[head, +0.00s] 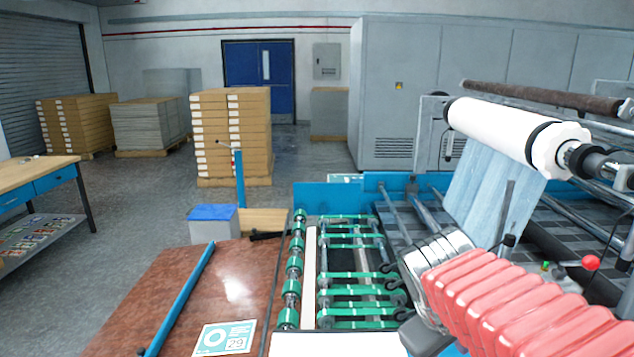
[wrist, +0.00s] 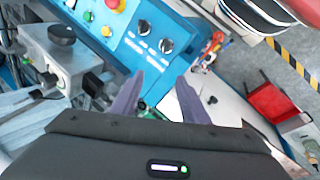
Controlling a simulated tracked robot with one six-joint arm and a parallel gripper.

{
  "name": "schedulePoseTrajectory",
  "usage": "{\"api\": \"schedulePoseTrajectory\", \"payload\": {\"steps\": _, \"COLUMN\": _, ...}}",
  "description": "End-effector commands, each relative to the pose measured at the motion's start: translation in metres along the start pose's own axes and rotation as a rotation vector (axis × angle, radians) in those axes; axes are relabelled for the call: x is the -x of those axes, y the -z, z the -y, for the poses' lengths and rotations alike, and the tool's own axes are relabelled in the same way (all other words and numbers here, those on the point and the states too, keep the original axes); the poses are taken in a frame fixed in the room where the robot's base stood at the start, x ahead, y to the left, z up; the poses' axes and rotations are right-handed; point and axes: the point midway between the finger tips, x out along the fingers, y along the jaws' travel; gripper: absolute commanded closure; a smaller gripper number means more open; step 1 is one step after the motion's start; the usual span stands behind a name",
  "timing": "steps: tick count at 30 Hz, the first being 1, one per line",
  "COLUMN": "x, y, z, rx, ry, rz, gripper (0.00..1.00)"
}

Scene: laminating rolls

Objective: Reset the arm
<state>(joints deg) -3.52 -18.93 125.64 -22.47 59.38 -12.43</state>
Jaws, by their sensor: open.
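My gripper (wrist: 160,92) shows in the wrist view with its two dark fingers spread apart and nothing between them. It hangs beside a blue control panel (wrist: 150,22) with knobs and coloured buttons. I cannot tell whether the fingers touch anything. In the head view, a red and white ribbed sleeve at the lower right looks like part of my arm, reaching over the machine. The gripper's fingers cannot be made out there. A white laminating roll (head: 515,128) sits on its shaft at the right, with bluish film (head: 490,195) hanging below it.
Green-banded rollers (head: 350,290) lie in the machine's middle. A brown table (head: 170,290) is at the left front. Stacked boxes (head: 230,135) and a workbench (head: 35,175) stand farther off. The wrist view shows a grey block with a black knob (wrist: 62,34) and a striped floor line (wrist: 290,62).

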Motion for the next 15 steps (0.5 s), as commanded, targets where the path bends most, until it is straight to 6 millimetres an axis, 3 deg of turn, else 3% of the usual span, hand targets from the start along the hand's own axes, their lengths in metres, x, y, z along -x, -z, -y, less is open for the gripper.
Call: {"api": "schedulePoseTrajectory", "payload": {"steps": 15, "x": 0.023, "y": -0.048, "z": 0.067, "rx": -0.367, "ry": 0.184, "rz": -0.196, "gripper": 0.59}}
